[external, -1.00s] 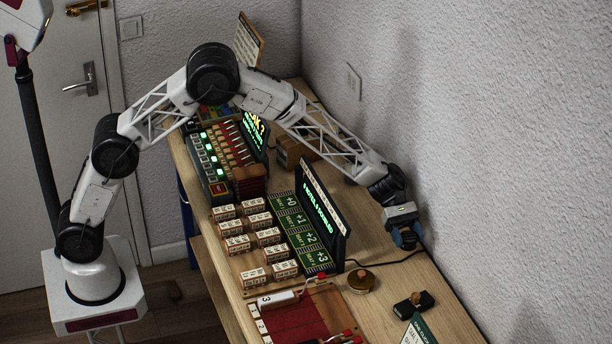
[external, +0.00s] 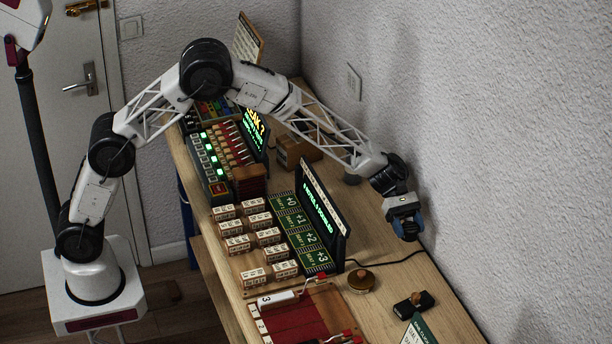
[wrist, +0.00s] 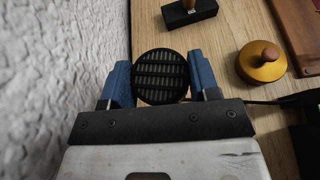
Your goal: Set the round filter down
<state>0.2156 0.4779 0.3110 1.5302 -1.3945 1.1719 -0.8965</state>
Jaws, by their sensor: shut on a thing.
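The round filter (wrist: 161,77) is a dark disc with a slotted grille, seen face-on in the wrist view. My gripper (wrist: 160,82) has its two blue fingers on either side of the filter and is shut on it. In the external view my gripper (external: 406,228) points down near the wall, over the back edge of the wooden bench. The filter is hard to make out there, hidden by the fingers. I cannot tell how high it is above the bench.
A brass disc with a wooden knob (external: 361,281) sits on the bench (external: 385,315); it also shows in the wrist view (wrist: 262,64). A black block with a knob (external: 413,305) stands to its right. The textured wall (wrist: 50,70) is close on the left. A cable (external: 390,261) crosses the bench.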

